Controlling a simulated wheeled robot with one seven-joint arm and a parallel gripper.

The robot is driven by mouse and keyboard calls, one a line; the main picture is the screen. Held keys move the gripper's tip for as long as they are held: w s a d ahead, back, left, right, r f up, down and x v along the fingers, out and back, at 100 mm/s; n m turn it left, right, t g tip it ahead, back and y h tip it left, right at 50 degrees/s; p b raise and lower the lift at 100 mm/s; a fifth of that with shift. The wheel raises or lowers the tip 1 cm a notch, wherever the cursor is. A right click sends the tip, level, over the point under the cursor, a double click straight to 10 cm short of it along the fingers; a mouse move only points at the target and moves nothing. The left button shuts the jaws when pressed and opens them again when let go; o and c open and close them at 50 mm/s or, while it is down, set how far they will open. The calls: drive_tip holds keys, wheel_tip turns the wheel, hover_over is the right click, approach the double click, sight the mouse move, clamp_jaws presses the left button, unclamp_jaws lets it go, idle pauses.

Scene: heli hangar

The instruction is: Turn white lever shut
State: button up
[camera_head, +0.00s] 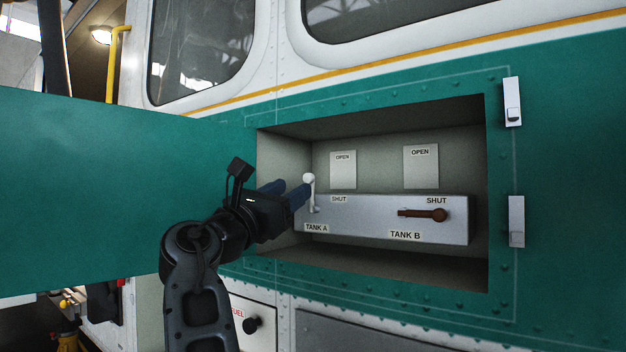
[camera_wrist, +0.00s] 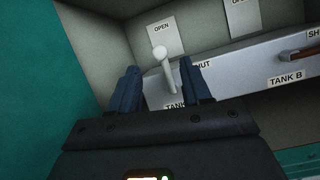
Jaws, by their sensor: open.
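The white lever (camera_head: 310,190) stands near upright at the left end of the grey valve box, above the TANK A label (camera_head: 316,228), with its round knob at the top. In the wrist view the white lever (camera_wrist: 165,68) shows between the two blue fingers. My gripper (camera_head: 290,192) is open at the left side of the recess, its fingertips close to the lever. In the wrist view my gripper (camera_wrist: 163,85) has one finger on each side of the lever; I cannot tell whether either touches it. An OPEN plate (camera_head: 343,172) is behind, and a SHUT label (camera_head: 339,199) is right of the lever.
A brown lever (camera_head: 424,215) lies horizontal above the TANK B label (camera_head: 405,235). The recess walls (camera_head: 283,160) surround the valve box (camera_head: 370,212). The open green door (camera_head: 80,190) stands left of my arm. Two white latches (camera_head: 516,222) are on the right rim.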

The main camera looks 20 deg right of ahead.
sight(308, 179)
drive_tip(key=p+x, duration=0.1)
drive_tip(key=x, duration=0.6)
drive_tip(key=shift+d+p, duration=0.1)
drive_tip(key=shift+p, duration=0.2)
clamp_jaws()
idle(0.4)
